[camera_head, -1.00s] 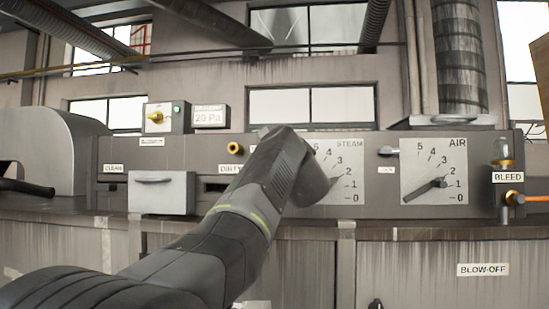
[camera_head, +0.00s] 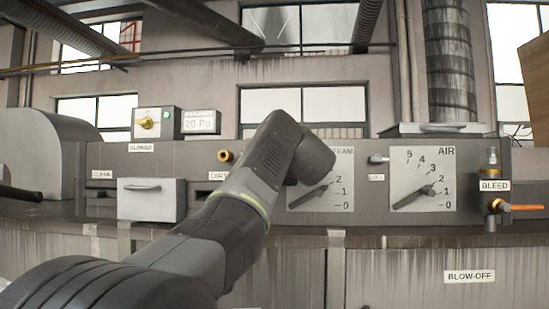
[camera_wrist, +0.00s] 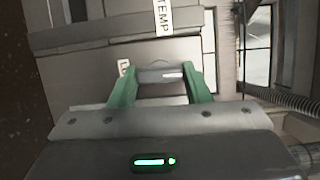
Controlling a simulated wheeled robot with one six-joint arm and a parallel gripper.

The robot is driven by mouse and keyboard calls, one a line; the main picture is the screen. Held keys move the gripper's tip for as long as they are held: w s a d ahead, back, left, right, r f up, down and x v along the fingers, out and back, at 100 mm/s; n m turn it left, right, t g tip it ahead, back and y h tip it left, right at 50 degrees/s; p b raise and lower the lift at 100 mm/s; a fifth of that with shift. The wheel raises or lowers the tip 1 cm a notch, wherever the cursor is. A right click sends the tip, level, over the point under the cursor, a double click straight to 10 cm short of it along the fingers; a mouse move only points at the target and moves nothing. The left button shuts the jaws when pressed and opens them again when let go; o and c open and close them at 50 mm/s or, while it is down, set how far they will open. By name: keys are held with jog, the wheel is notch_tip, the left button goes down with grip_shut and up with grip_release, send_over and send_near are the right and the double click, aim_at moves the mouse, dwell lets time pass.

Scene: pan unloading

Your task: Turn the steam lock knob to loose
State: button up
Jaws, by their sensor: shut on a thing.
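In the wrist view, my gripper (camera_wrist: 162,72) has its two green fingers on either side of a small grey metal knob (camera_wrist: 160,76) and is shut on it. A white label beside the left finger is partly hidden, with only an "L" showing. In the head view, my arm covers my gripper and the knob. The STEAM dial (camera_head: 332,199) shows only its lower part, with its pointer between 1 and 2. The similar knob (camera_head: 378,159) by the AIR dial (camera_head: 422,180) is free, with a small label below it.
A BLEED valve (camera_head: 495,190) with an orange handle sticks out at the right. A grey drawer (camera_head: 150,200) and a box with a yellow knob (camera_head: 147,123) are at the left. A TEMP label (camera_wrist: 163,17) shows above the knob in the wrist view.

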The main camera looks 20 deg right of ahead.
jog(key=shift+n, duration=0.3)
jog(key=o, duration=1)
jog(key=shift+s, duration=0.1)
jog(key=s+b, duration=0.1)
jog(key=s, duration=0.3)
jog(key=s+a+b, duration=0.1)
jog(key=s, duration=0.4)
jog(key=s+a+b, duration=0.1)
jog(key=s+b, duration=0.1)
jog(key=s, duration=0.2)
jog(key=shift+s+a, duration=0.1)
jog(key=shift+s, duration=0.15)
jog(key=shift+w+d+p, duration=0.35)
jog(key=shift+w+p, duration=0.35)
jog(key=shift+w, duration=1.6)
jog(key=shift+w+d+p, duration=0.4)
jog(key=shift+w+p, duration=0.3)
jog(key=shift+w, duration=1.6)
jog(key=shift+w+d+p, duration=0.35)
jog(key=shift+w+p, duration=0.35)
jog(key=shift+w, duration=1.6)
jog(key=shift+s, duration=0.1)
